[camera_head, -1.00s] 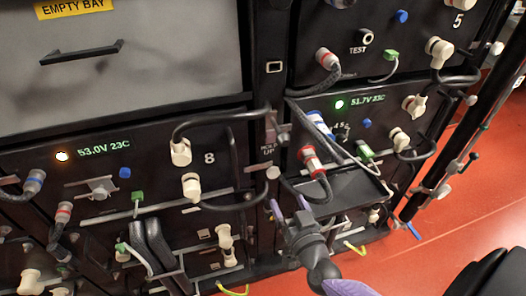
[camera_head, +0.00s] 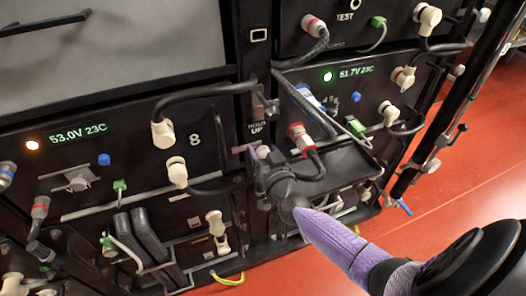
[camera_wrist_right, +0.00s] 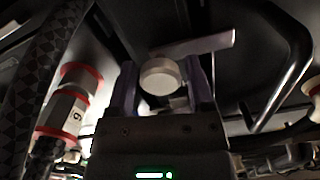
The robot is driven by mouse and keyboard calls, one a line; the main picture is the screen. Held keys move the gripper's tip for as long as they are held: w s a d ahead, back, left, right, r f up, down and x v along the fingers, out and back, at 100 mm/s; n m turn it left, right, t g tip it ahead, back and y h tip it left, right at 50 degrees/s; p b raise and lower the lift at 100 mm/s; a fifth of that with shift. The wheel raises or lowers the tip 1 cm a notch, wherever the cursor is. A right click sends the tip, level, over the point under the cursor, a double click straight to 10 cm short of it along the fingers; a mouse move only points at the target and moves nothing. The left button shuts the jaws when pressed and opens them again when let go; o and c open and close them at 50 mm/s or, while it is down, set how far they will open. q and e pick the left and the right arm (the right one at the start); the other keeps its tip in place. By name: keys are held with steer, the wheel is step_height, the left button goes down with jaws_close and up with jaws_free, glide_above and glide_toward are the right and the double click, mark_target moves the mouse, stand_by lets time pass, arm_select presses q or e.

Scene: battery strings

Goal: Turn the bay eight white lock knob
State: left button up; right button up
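Bay eight (camera_head: 130,195) is the black unit marked 8, with a lit 53.0V 23C display. Its round white lock knob (camera_wrist_right: 160,75) shows in the right wrist view, between the two purple fingers of my right gripper (camera_wrist_right: 165,88). The fingers stand on either side of it; a small gap shows on the right, and contact on the left is unclear. My left gripper is in neither view.
A white-tipped black cable (camera_head: 205,92) loops close to the left of my gripper. A red-banded connector (camera_head: 302,139) and an open black tray (camera_head: 345,165) lie close to the right. In the wrist view a flat metal lever (camera_wrist_right: 205,43) extends behind the knob. Red floor lies at right.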

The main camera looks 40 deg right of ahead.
steer(key=c, duration=0.7)
jaws_close()
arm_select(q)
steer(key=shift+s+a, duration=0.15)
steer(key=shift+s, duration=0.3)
